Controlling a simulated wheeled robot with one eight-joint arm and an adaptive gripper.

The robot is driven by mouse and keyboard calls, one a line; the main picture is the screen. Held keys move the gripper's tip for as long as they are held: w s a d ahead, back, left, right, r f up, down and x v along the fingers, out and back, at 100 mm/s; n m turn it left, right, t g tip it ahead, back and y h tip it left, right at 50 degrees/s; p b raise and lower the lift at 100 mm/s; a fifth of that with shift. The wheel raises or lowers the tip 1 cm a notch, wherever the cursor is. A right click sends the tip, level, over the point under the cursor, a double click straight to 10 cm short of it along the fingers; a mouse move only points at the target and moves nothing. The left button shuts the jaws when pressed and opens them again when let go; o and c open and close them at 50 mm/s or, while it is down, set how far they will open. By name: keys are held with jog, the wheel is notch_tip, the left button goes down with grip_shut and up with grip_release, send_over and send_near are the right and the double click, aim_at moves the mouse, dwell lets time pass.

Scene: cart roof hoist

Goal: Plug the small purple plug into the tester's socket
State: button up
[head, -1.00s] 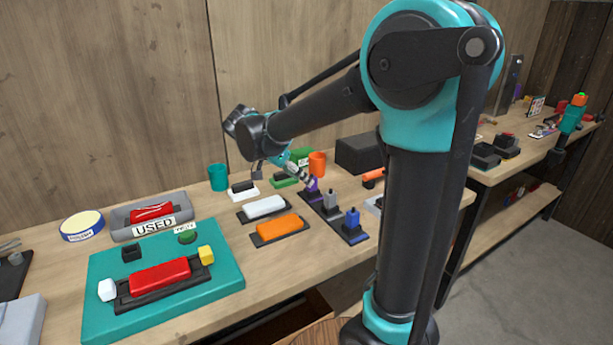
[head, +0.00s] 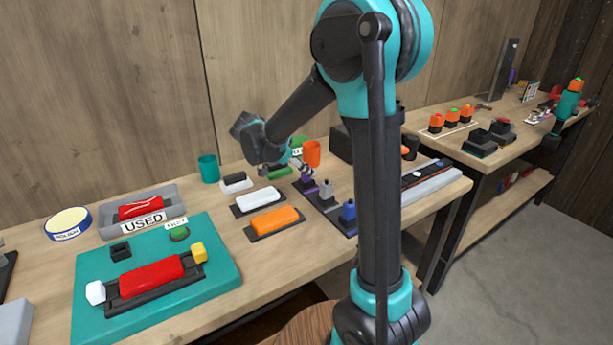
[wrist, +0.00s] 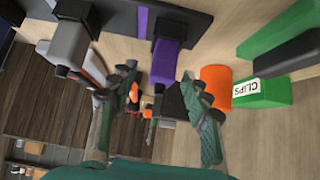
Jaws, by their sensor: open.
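The small purple plug (head: 309,187) stands in a dark holder strip (head: 330,204), beside a grey and a blue plug. It also shows in the wrist view as a purple block (wrist: 165,62), just beyond my fingertips. My gripper (wrist: 163,98) is open, its two green fingers apart with nothing clamped between them. In the head view my gripper (head: 302,170) hangs right at the purple plug and partly covers it. The tester looks to be the teal board (head: 215,262) at left, with a red block, a green button and a small black block (head: 120,250) that may be its socket.
Close by stand an orange cup (head: 311,153), a green clips box (wrist: 262,92) and the grey plug (head: 326,189). White and orange blocks (head: 275,219) lie on dark trays between the holder and the teal board. A grey bin marked USED (head: 172,208) stands behind the board.

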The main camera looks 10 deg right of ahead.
jog(key=shift+x, duration=2.8)
jog(key=shift+w, duration=0.1)
grip_shut()
